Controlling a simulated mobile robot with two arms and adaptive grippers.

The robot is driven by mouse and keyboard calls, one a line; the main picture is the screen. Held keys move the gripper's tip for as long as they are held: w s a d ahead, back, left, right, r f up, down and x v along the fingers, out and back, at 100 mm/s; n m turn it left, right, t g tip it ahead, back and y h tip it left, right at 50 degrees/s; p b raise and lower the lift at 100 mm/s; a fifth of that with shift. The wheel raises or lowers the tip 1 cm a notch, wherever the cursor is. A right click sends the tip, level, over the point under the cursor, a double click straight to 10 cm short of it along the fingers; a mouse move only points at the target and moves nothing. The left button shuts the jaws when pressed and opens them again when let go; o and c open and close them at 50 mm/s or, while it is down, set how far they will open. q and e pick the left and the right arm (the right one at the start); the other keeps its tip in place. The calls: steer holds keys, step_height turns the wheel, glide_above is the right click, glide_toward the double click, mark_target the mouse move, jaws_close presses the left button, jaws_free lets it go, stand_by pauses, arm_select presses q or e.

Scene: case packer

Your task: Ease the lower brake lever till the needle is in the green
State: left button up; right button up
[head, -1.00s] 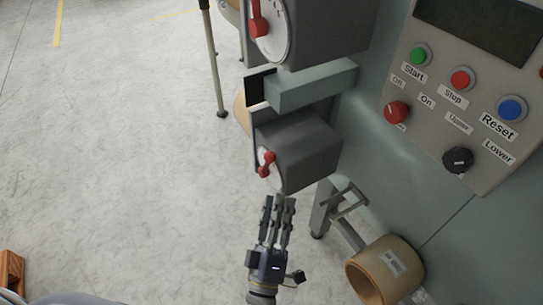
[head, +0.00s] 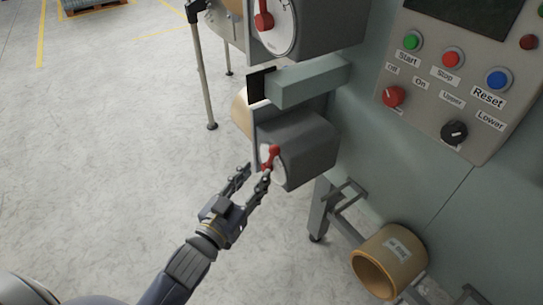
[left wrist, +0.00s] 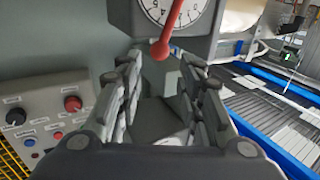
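The lower brake is a dark grey box (head: 305,145) with a small white dial and a red lever (head: 271,157) on its face, in the middle of the head view. My left gripper (head: 252,173) is open just left of and below this lever. One finger lies close to the lever's lower end; I cannot tell if they touch. In the left wrist view a red lever (left wrist: 168,32) on a numbered white dial (left wrist: 195,12) shows beyond the parted fingers (left wrist: 161,72). The needle and any green zone cannot be made out. My right gripper is out of view.
The upper brake (head: 330,25), with its own red lever (head: 263,20), sits above a grey-green bracket (head: 310,82). A control panel (head: 460,75) with buttons and knobs is at right. A tan roll (head: 390,262) is below. Open floor (head: 110,170) lies left.

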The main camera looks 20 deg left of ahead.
mark_target(272, 155)
arm_select(q)
steer(key=w, duration=0.2)
steer(key=w+d+p, duration=0.1)
steer(key=w, duration=0.5)
steer(key=shift+w+d, duration=0.2)
steer(key=shift+d, duration=0.05)
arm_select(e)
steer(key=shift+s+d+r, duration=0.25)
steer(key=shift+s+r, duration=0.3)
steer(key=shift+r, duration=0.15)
arm_select(q)
steer(key=shift+c, duration=0.5)
